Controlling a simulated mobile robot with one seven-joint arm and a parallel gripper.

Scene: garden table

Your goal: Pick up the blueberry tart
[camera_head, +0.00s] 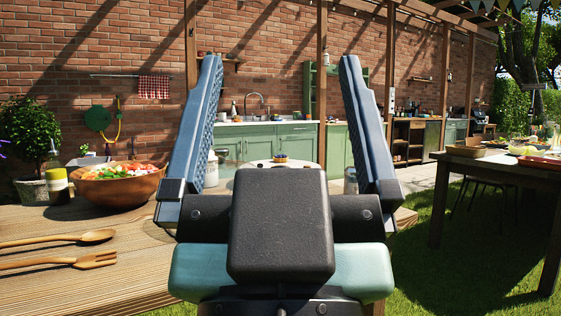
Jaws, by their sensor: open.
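My gripper (279,66) is open and empty, with its two blue ridged fingers spread wide in the middle of the view. Between the fingers, beyond my gripper's body, a small round dark-topped item (281,158) with a yellowish side shows, and it looks like the blueberry tart. It sits on a pale round surface (258,164) whose near part is hidden by my gripper. The item is apart from both fingers. It is too small to make out berries.
A wooden salad bowl (120,190), a bottle (57,178) and wooden servers (62,238) are on the wooden table (95,285) at left. A jar (350,182) stands by the right finger. Another table (500,165) with food stands at right over grass.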

